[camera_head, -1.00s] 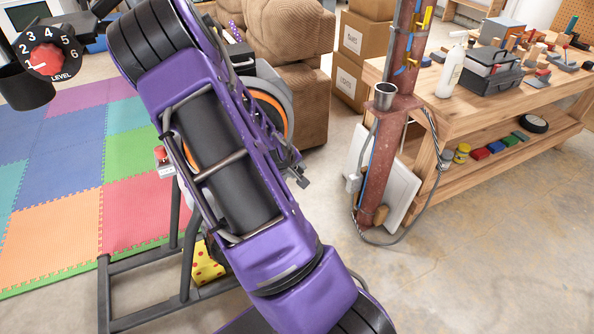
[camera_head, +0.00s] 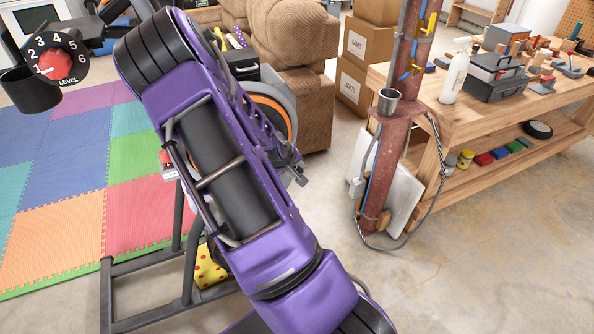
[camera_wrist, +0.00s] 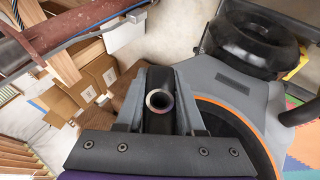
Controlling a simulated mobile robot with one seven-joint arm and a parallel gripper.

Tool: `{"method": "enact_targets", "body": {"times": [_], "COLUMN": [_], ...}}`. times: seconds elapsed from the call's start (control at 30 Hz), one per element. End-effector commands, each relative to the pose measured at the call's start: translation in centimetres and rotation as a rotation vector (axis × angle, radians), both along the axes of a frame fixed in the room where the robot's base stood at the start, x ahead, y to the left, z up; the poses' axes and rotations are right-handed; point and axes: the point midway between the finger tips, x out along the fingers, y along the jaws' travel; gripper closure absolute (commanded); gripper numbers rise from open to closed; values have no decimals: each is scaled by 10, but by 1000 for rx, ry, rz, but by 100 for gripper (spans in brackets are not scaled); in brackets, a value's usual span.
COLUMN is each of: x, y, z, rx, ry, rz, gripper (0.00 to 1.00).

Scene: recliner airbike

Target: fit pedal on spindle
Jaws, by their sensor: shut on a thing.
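In the wrist view my gripper (camera_wrist: 160,122) is shut on a dark block with a metal-rimmed round hole, which I take to be the pedal (camera_wrist: 152,80). The hole faces the camera between the two grey fingers. Close to its right is the airbike's grey housing (camera_wrist: 228,82) with an orange ring. In the head view the housing (camera_head: 282,97) shows behind my purple arm, and a small dark part at the arm's far end (camera_head: 300,178) hangs beside it. I cannot make out the spindle in either view.
A rusty post (camera_head: 392,150) with a metal cup and cables stands right of the bike. A wooden workbench (camera_head: 455,118) with tools is at the right. A brown recliner (camera_head: 290,45) and cardboard boxes (camera_head: 368,45) stand behind. Concrete floor at the lower right is clear.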

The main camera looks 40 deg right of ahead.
Motion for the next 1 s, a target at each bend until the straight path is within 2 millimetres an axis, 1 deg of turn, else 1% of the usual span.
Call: {"method": "enact_targets", "body": {"times": [1.0], "x": [25], "y": [-6], "z": [0], "rx": [-1], "ry": [-1], "rz": [0], "gripper": [100]}}
